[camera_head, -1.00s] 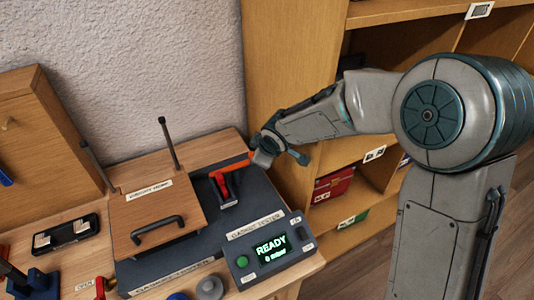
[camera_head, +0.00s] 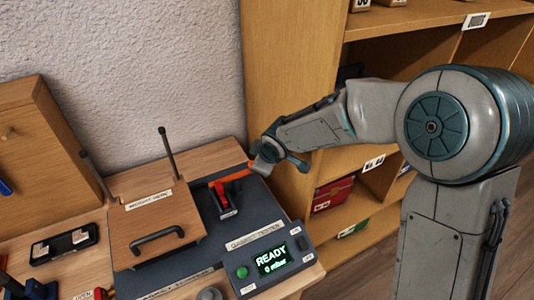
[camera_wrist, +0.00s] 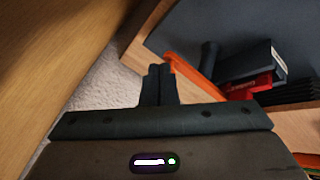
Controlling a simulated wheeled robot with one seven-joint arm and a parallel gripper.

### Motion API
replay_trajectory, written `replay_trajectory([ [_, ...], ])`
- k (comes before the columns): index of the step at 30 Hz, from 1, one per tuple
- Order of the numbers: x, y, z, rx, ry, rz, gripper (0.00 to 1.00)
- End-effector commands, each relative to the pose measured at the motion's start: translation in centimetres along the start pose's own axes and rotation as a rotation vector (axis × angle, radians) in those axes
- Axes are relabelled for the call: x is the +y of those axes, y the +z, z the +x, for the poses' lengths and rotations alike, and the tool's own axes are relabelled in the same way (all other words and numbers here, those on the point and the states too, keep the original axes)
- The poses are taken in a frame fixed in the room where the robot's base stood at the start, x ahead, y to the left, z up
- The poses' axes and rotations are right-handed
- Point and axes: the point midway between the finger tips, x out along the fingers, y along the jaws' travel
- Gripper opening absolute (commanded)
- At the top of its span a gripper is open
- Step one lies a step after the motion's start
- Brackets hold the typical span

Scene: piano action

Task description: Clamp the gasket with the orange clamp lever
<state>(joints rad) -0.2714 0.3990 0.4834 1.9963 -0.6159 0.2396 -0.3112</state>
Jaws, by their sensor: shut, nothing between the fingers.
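The orange clamp lever (camera_head: 236,175) reaches right from a red clamp (camera_head: 222,196) on the dark deck of the gasket tester (camera_head: 258,205). My gripper (camera_head: 264,162) is at the lever's outer end; its fingers are hard to make out there. In the wrist view my gripper (camera_wrist: 160,70) has its fingers shut together and empty. The orange lever (camera_wrist: 187,74) runs just right of the fingertips, and whether they touch cannot be told. The red clamp (camera_wrist: 247,88) lies farther right. I cannot see a gasket.
A wooden lid (camera_head: 157,222) with a dark handle and two upright rods sits left of the clamp. The tester's panel (camera_head: 270,258) reads READY, 0 mbar. A wooden shelf (camera_head: 345,150) stands close behind and right of my gripper. A textured wall is behind the bench.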

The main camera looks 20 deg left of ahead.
Motion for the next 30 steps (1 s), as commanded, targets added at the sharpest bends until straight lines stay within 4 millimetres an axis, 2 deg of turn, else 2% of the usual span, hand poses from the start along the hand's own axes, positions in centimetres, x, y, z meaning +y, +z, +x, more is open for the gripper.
replay_trajectory([
  [9,0.3,-0.1,-6.1,-0.001,0.005,0.001,0.0],
  [18,0.2,-0.1,-10.9,-0.001,0.004,0.0,0.0],
  [24,0.1,-0.1,-12.4,-0.001,0.002,-0.001,0.0],
  [30,0.0,0.0,-12.8,-0.001,0.001,-0.002,0.0],
])
